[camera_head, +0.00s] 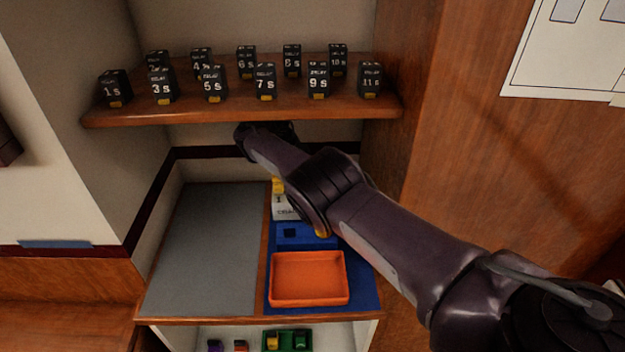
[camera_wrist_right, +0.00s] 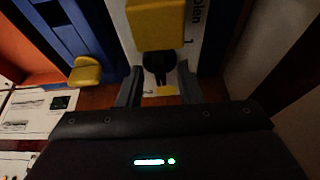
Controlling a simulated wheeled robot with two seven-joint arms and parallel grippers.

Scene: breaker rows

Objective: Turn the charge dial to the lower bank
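A white unit (camera_head: 284,209) with dark lettering and a yellow part (camera_head: 278,186) stands at the back of the blue mat, partly hidden by my right arm. In the right wrist view, a white lettered face (camera_wrist_right: 191,50) carries a yellow block (camera_wrist_right: 156,24) and a dark part (camera_wrist_right: 158,65) below it. I cannot tell which part is the charge dial or where it points. My right gripper (camera_wrist_right: 160,88) has its fingers apart on either side of the dark part; firm contact does not show. Its fingertips are hidden in the head view. My left gripper is not in view.
A wooden shelf (camera_head: 240,113) with several black numbered delay blocks hangs above my right arm. An orange tray (camera_head: 309,279) and a blue block (camera_head: 306,238) sit on the blue mat (camera_head: 365,292). The grey surface (camera_head: 208,245) is clear. A wooden panel (camera_head: 405,130) stands right.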

